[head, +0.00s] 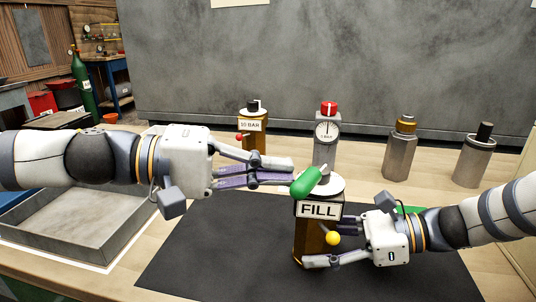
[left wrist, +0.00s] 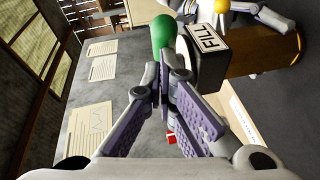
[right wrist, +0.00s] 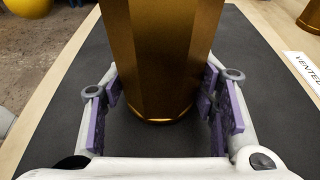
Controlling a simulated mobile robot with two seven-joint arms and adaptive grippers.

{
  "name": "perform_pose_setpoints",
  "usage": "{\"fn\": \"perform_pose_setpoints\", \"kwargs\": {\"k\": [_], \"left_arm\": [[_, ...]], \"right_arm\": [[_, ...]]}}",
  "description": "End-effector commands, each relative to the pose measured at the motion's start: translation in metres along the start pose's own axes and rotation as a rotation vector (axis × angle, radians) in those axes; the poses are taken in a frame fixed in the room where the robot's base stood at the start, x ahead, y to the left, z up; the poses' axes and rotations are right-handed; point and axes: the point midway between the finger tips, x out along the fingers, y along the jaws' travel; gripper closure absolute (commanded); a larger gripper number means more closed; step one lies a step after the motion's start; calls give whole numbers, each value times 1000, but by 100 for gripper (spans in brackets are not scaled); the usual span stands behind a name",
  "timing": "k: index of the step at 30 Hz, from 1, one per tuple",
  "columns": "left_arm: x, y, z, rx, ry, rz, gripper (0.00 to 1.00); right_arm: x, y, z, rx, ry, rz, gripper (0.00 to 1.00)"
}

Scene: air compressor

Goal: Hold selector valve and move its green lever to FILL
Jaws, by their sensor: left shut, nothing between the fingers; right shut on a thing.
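The selector valve (head: 310,243) stands upright on the black mat, a brass body with a white FILL plate (head: 318,209) facing me and a yellow ball on its front. Its green lever (head: 305,181) sits on the white top and points left and toward me, above the plate. My right gripper (head: 326,243) is shut around the brass body, which shows between its fingers in the right wrist view (right wrist: 160,55). My left gripper (head: 290,172) is shut and empty, its tips right beside the lever. The lever also shows in the left wrist view (left wrist: 163,35); contact is unclear.
Behind the mat stand a gauge with a red cap (head: 326,135), a 10 BAR unit (head: 253,127) and two grey metal cylinders (head: 400,152) (head: 474,160). A grey tray (head: 80,222) lies at the left. The mat's front left (head: 220,250) is clear.

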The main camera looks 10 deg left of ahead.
Motion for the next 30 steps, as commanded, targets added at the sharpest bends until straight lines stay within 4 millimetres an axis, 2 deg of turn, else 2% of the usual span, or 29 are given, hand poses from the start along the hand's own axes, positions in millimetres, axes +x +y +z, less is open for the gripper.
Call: {"fn": "perform_pose_setpoints", "kwargs": {"k": [15, 30], "left_arm": [[19, 7, 34, -1, -4, 0, 100], [48, 14, 51, 1, -3, 0, 100]], "right_arm": [[0, -1, 2, -1, -4, -1, 69], [0, 0, 2, -1, -4, -1, 69]]}}
